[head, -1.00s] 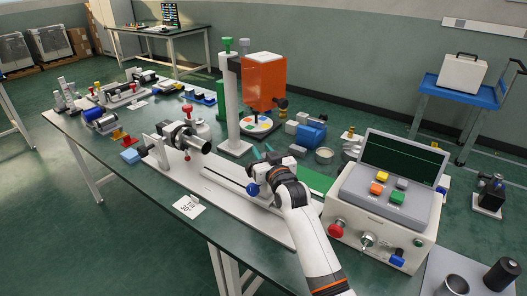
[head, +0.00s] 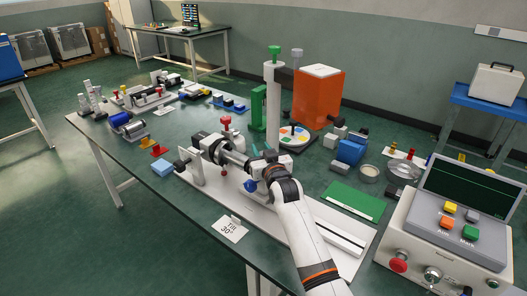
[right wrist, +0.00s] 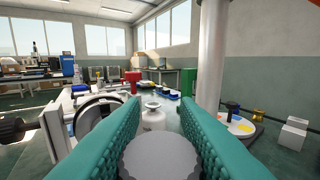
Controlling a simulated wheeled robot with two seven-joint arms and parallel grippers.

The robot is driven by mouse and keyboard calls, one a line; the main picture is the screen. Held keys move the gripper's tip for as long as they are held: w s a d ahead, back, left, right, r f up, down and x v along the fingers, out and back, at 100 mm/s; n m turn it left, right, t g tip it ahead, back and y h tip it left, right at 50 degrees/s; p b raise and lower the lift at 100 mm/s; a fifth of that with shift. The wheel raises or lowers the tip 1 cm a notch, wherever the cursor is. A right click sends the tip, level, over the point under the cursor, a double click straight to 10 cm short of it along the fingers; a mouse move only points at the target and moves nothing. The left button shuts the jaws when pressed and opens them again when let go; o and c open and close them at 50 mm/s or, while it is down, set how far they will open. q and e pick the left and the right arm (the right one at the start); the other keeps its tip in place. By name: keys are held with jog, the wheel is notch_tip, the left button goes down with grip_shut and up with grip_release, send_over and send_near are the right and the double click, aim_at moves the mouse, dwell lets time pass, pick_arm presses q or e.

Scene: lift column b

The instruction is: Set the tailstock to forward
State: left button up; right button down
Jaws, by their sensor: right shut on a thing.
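The tailstock (head: 264,188) is a white block with a blue knob (head: 250,186). It sits on the long white bed (head: 345,240), partly hidden behind my right wrist, close to the headstock (head: 213,150) at the bed's left end. My right gripper (head: 263,153) is above the tailstock, its teal fingers partly hidden in the head view. In the right wrist view my right gripper (right wrist: 160,104) is shut on a grey round grip (right wrist: 160,157). The headstock's ring (right wrist: 97,110) shows left of the fingers there. My left gripper is out of view.
An orange unit (head: 318,97) and a white post (head: 272,105) stand behind the bed. A control box (head: 450,215) with coloured buttons is at the right. A card (head: 230,229) lies at the front edge. The bed right of my arm is bare.

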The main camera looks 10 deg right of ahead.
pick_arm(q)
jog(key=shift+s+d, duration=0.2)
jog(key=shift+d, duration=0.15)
pick_arm(e)
jog(key=shift+a+r, duration=0.1)
jog(key=shift+r, duration=0.15)
jog(key=c, duration=1.4)
grip_release()
jog(key=shift+w, duration=0.1)
jog(key=o, duration=0.3)
jog(key=shift+w+a+f, duration=0.15)
jog(key=shift+f, duration=0.05)
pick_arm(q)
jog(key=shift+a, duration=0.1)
pick_arm(e)
jog(key=shift+s+f, duration=0.1)
jog(key=shift+s, duration=0.4)
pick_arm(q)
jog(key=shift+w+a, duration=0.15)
pick_arm(e)
jog(key=s+d, duration=0.1)
jog(key=s, duration=1)
